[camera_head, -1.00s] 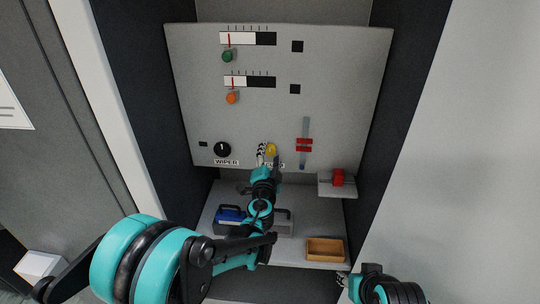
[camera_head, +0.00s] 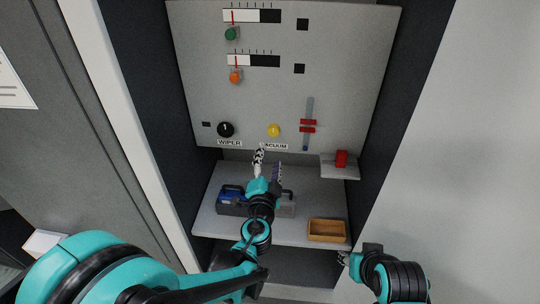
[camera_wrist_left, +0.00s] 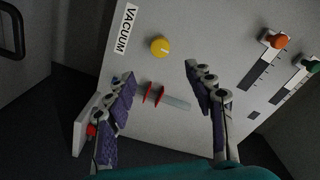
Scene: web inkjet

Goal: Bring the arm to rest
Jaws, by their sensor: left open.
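My left gripper (camera_head: 267,166) is open and empty, in front of the panel's lower edge in the head view. The yellow VACUUM knob (camera_head: 274,130) is above it and apart from it. In the left wrist view the two purple-padded fingers (camera_wrist_left: 160,75) are spread wide, with the yellow knob (camera_wrist_left: 160,47) beyond and between them, untouched. My right gripper (camera_head: 346,258) shows only in small part at the lower right of the head view; its fingers are too small to judge.
The grey panel (camera_head: 270,100) holds a black WIPER knob (camera_head: 226,130), green and orange knobs and a red slider (camera_head: 308,126). A small ledge with a red block (camera_head: 341,158) juts out. A blue item (camera_head: 231,196) and a wooden tray (camera_head: 327,231) are on the shelf below, between dark side walls.

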